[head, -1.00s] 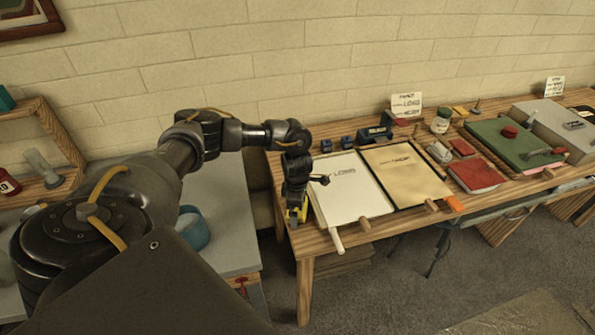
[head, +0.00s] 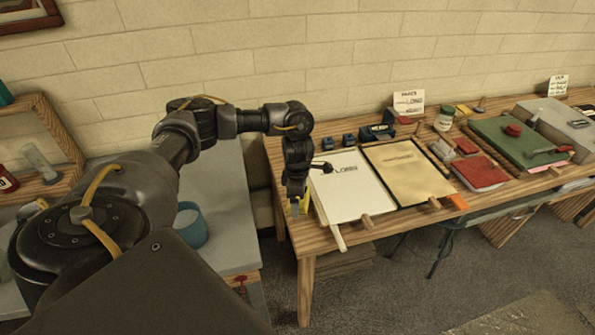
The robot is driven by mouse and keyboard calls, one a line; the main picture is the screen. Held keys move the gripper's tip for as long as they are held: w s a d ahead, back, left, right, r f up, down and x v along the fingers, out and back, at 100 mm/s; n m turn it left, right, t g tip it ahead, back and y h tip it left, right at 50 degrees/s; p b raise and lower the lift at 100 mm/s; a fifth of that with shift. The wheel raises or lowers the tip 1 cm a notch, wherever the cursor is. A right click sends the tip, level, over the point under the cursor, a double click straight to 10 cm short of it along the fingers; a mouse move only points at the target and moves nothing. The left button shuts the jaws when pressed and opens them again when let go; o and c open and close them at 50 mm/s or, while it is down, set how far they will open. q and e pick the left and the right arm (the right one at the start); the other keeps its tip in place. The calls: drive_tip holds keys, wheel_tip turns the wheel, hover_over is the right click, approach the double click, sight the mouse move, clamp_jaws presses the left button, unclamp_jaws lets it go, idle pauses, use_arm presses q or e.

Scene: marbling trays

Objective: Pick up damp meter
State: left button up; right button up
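A small yellow object, which looks like the damp meter (head: 306,198), is at the left end of the wooden table. My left gripper (head: 295,208) points down over it, with yellow showing on both sides of the fingers. The gripper appears shut on it, since both have shifted together. The fingers and wrist hide most of the object, and its gap from the tabletop is hard to judge. My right gripper is not in view.
A white sheet (head: 350,192) and a tan sheet (head: 405,172) lie just right of the gripper. Small dark blue blocks (head: 348,140) stand behind. A grey table (head: 222,240) with a blue bowl (head: 190,228) is at left.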

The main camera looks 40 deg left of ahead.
use_arm(q)
drive_tip(key=s+d+r, duration=0.6)
drive_tip(key=s+r, duration=0.3)
drive_tip(key=s, duration=0.3)
drive_tip(key=shift+s+r, duration=0.25)
